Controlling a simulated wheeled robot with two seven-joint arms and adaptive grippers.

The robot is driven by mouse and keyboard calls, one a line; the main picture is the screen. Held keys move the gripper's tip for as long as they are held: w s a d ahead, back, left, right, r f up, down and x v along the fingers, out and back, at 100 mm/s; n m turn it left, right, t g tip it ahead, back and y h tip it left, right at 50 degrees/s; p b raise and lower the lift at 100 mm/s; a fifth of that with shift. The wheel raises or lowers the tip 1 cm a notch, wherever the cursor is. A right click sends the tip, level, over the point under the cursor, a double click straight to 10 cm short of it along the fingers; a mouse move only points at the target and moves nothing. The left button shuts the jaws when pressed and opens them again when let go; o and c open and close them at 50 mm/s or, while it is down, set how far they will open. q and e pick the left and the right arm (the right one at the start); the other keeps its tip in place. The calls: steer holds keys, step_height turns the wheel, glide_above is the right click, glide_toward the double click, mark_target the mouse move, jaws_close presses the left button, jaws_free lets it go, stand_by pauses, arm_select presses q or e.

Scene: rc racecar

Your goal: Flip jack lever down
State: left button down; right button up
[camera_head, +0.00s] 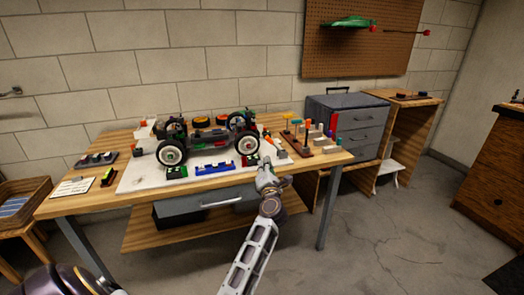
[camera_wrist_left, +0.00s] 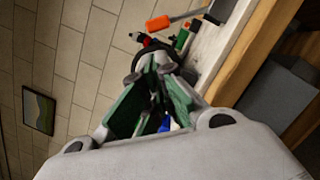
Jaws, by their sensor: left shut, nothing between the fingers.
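The RC racecar (camera_head: 208,140) stands on a white mat (camera_head: 135,180) on the wooden workbench, its black tyres and white hubs facing me. My left gripper (camera_head: 265,167) is at the mat's front right edge, just right of the near right wheel (camera_head: 247,144). In the left wrist view, its green-padded fingers (camera_wrist_left: 158,72) come together at the tips with nothing held. Part of a dark round shape, maybe a tyre, shows behind the fingertips. I cannot clearly make out the jack or its lever; small parts near the gripper are too small to tell. My right gripper is not in view.
A blue part (camera_head: 214,168) lies in front of the car. A rack of tools (camera_head: 310,140) stands to the right, with a grey drawer cabinet (camera_head: 352,125) behind it. An orange handle (camera_wrist_left: 158,23) shows beyond the fingers.

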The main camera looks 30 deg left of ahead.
mark_target(275, 146)
arm_select(q)
steer(key=shift+w, duration=0.1)
stand_by(0.3)
steer(key=shift+b+x, duration=0.75)
steer(key=shift+x, duration=2.3)
steer(key=shift+b+x, duration=0.35)
steer(key=shift+x, duration=1.05)
steer(key=shift+w+a+r, duration=0.1)
steer(key=shift+w+a, duration=0.2)
steer(key=shift+w, duration=0.05)
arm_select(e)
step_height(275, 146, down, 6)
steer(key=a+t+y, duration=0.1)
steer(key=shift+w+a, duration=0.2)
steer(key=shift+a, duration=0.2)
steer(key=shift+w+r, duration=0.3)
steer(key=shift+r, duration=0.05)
arm_select(q)
steer(key=shift+r, duration=0.1)
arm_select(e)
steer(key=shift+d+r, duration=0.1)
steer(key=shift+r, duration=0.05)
